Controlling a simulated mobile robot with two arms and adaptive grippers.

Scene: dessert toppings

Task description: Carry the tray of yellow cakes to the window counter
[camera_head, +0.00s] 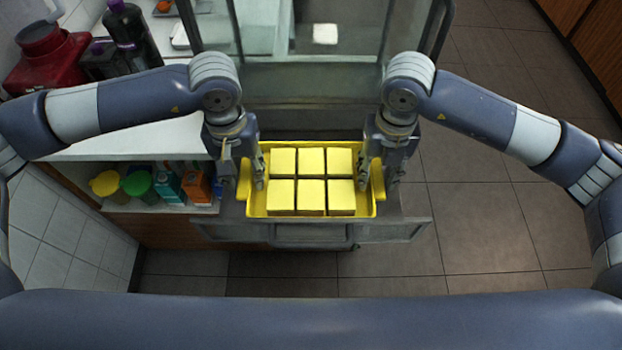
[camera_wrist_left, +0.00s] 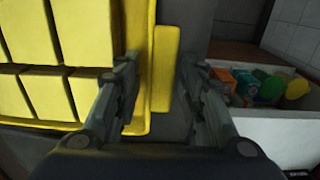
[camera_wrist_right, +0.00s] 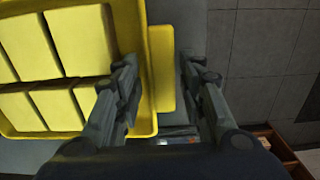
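The yellow tray (camera_head: 255,207) lies level on a grey cart in the middle of the head view and holds several yellow block-shaped cakes (camera_head: 311,195) in two rows. A raised yellow handle stands at each side. My left gripper (camera_head: 243,182) straddles the left handle, which shows between its spread fingers in the left wrist view (camera_wrist_left: 164,75). My right gripper (camera_head: 378,180) straddles the right handle, which shows between its spread fingers in the right wrist view (camera_wrist_right: 162,70). Gaps show beside both handles. The window counter cannot be made out for certain.
The grey cart (camera_head: 405,232) has a bar handle in front. A glass-fronted cabinet (camera_head: 310,75) stands behind it. A white counter (camera_head: 150,140) with a red appliance (camera_head: 45,60) and dark bottles (camera_head: 130,32) is at left, with cartons (camera_head: 168,186) below. Tiled floor (camera_head: 480,215) is clear at right.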

